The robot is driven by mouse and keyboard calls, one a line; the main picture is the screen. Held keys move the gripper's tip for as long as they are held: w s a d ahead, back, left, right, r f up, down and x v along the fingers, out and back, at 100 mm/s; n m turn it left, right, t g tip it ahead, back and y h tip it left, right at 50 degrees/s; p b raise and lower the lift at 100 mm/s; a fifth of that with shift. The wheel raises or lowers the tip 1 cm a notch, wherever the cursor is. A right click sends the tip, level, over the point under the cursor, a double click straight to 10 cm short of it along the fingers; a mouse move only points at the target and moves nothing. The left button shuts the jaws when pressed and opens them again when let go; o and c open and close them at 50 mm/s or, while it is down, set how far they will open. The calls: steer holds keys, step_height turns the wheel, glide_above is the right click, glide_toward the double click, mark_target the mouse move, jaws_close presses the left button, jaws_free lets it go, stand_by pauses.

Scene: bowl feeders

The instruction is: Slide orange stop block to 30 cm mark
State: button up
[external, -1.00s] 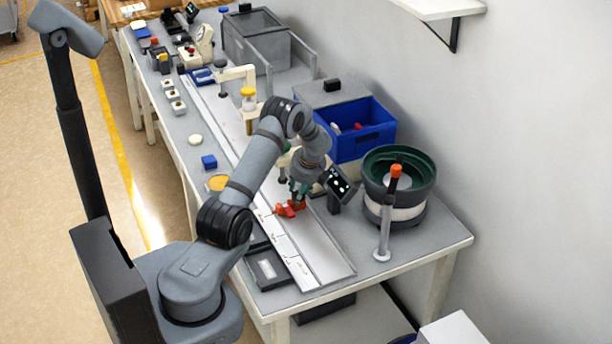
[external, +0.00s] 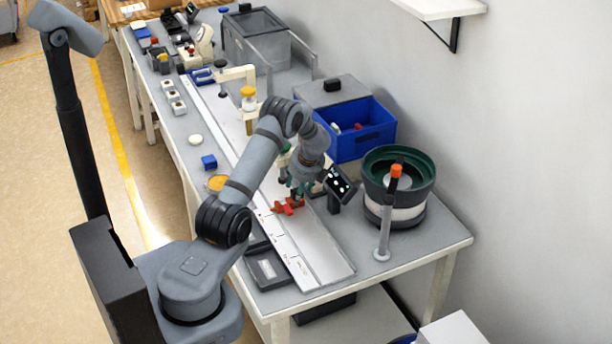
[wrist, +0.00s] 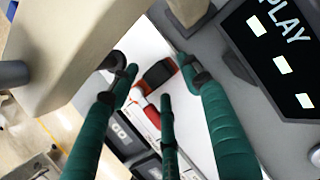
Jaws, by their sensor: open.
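The orange stop block (external: 287,207) sits on the long pale rail (external: 322,258), which has printed marks along its left edge. The marks are too small to read in the external view. My gripper (external: 298,191) is low over the rail, right at the block. In the wrist view, the green fingers of my gripper (wrist: 158,88) are spread apart, with the orange block (wrist: 160,74) showing between and beyond them. I cannot tell whether a finger touches the block. Part of the block is hidden by the fingers.
A small display (external: 340,184) stands close to the right of my gripper. A green-lined bowl feeder (external: 400,180) and a post with an orange top (external: 385,225) stand farther right. A blue bin (external: 365,140) is behind. The near end of the rail is clear.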

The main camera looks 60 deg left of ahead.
steer(key=v, duration=0.8)
stand_by(0.4)
